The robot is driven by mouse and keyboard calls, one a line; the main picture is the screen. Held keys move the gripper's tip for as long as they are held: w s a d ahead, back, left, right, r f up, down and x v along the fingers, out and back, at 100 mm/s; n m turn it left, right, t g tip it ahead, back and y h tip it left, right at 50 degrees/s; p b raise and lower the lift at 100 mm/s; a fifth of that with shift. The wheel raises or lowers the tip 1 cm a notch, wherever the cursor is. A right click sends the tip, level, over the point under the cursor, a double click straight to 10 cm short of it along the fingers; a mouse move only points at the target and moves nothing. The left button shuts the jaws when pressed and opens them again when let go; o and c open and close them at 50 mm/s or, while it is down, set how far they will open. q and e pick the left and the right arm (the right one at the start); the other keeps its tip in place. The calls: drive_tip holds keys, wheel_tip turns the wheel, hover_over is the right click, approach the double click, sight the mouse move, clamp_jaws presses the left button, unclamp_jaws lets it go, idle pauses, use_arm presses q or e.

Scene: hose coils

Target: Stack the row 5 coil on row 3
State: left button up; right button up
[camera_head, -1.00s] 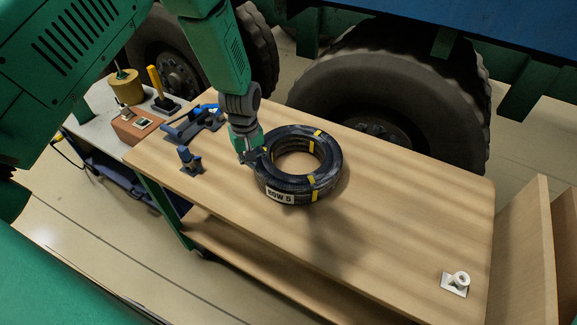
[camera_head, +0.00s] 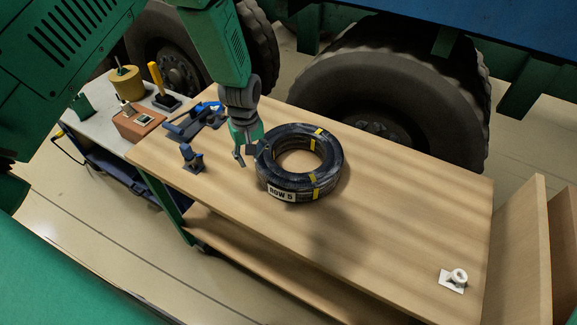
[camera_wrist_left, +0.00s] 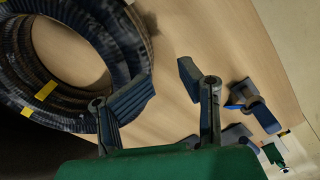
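A black hose coil with yellow bands and a "ROW 5" label (camera_head: 300,187) lies flat on the wooden workbench (camera_head: 400,215). It appears to be a stack, but I cannot tell whether a row 3 coil lies under it. My left gripper (camera_head: 246,157) is just left of the coil, low over the bench. In the left wrist view its fingers (camera_wrist_left: 168,88) are spread apart with bare wood between them, and the coil (camera_wrist_left: 75,60) sits beside the left finger. My right gripper does not show.
A blue clamp-like tool (camera_head: 195,122) and a small blue fixture (camera_head: 191,158) stand on the bench left of the gripper. A white fitting (camera_head: 456,279) lies at the right end. Large tyres (camera_head: 385,95) stand behind. The bench's right half is mostly clear.

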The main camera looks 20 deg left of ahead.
use_arm(q)
wheel_tip(320, 180, up, 12)
drive_tip(key=s+d+f+m, duration=0.1)
drive_tip(key=s+f+m, duration=0.3)
drive_tip(key=s+f, duration=1)
drive_tip(key=s+d+f+m, duration=0.1)
drive_tip(key=s+f+m, duration=0.15)
drive_tip(key=s, duration=0.65)
drive_tip(key=s+d+f+m, duration=0.2)
drive_tip(key=s+m, duration=0.2)
drive_tip(key=s, duration=0.6)
drive_tip(key=w+f+b, duration=0.3)
drive_tip(key=f+b, duration=1.2)
drive_tip(key=b, duration=0.1)
drive_tip(key=shift+w+d+f+t, duration=0.3)
drive_tip(key=shift+d, duration=0.15)
